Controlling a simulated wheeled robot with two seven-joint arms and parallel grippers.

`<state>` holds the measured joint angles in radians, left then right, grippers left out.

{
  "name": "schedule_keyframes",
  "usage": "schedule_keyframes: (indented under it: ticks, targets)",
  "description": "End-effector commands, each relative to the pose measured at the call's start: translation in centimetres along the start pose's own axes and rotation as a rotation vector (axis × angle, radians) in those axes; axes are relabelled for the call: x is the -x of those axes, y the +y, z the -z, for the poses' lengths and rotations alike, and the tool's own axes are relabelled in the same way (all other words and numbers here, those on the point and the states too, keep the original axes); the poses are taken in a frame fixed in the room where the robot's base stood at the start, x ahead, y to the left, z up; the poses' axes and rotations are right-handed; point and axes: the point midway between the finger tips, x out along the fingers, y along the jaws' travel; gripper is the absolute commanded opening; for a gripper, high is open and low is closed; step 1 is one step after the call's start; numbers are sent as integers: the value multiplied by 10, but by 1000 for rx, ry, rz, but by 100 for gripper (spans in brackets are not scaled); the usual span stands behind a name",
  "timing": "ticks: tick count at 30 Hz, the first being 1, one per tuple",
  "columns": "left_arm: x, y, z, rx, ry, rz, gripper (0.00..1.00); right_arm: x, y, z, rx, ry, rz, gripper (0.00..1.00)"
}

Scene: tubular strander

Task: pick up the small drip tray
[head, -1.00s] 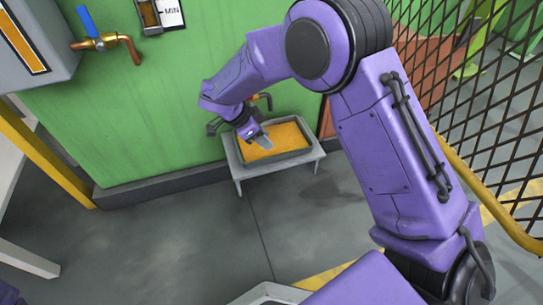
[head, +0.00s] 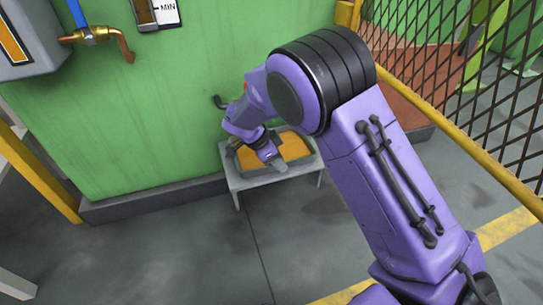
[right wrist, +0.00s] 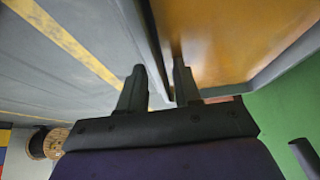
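The small drip tray (head: 237,163) is a shallow dark grey tray with amber liquid in it. It sits on a low grey stand (head: 232,181) against the green machine wall. My right gripper (head: 279,167) is at the tray's near edge and hides part of it. In the right wrist view the right gripper (right wrist: 160,82) is open. One finger is outside the tray wall (right wrist: 143,35) and the other is on the amber side, so the fingers appear to straddle the rim. Whether they touch it I cannot tell. My left gripper is not in view.
The green wall (head: 150,110) rises directly behind the stand, with a dark pipe (head: 219,102) just above the tray. A mesh fence (head: 450,80) with a yellow rail (head: 455,150) stands on the right. The grey floor (head: 190,250) before the stand is clear.

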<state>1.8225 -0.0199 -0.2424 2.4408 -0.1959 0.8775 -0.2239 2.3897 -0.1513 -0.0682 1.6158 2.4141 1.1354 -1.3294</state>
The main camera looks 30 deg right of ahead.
Motion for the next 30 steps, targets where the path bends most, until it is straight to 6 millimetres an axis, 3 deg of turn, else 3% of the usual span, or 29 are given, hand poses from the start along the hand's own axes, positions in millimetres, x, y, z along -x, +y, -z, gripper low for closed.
schedule_keyframes:
  ticks: [4, 5, 7, 8, 30]
  targets:
    - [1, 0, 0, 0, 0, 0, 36, 1, 0, 0, 0, 0, 0, 33]
    - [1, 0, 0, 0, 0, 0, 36, 1, 0, 0, 0, 0, 0, 26]
    - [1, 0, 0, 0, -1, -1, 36, 1, 0, 0, 0, 0, 0, 4]
    - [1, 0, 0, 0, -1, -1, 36, 1, 0, 0, 0, 0, 0, 0]
    - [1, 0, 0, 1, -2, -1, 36, 1, 0, 0, 0, 0, 0, 0]
